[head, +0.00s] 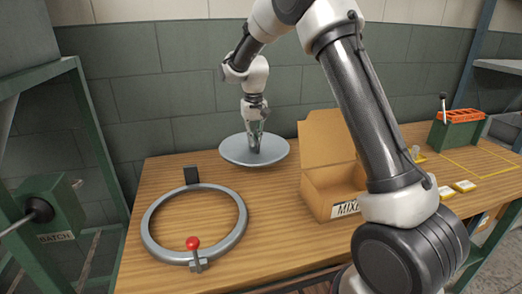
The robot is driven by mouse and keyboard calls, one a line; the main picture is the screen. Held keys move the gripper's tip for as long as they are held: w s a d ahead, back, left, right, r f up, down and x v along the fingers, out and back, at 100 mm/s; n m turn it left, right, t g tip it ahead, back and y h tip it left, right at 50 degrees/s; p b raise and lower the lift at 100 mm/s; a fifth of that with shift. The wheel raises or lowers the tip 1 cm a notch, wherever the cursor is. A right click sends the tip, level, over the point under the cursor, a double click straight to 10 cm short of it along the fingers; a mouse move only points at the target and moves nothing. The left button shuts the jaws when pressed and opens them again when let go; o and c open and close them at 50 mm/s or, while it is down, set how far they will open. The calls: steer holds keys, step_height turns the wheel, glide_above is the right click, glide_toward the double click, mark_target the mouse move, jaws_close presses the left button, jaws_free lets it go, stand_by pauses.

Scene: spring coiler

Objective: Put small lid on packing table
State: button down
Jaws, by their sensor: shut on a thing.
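My gripper (255,142) is in the head view, at the back of the wooden packing table (270,228). It points down and is shut on a round, flat grey lid (237,151), gripping it near its middle. The lid is level. It overlaps the table's back edge in the picture, and I cannot tell whether it touches the top or hangs just above it. The fingertips are small and partly hard to make out.
A grey clamp ring (148,237) with a red knob lies front left. An open cardboard box (318,195) marked MIXED stands right of the lid. A green caddy (457,133) and yellow cards (465,186) are farther right. Bare wood lies between ring and box.

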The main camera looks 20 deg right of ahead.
mark_target(254, 149)
steer(key=shift+f, duration=2.25)
steer(key=c, duration=1.5)
jaws_free()
steer(key=shift+f, duration=0.1)
steer(key=shift+c, duration=0.2)
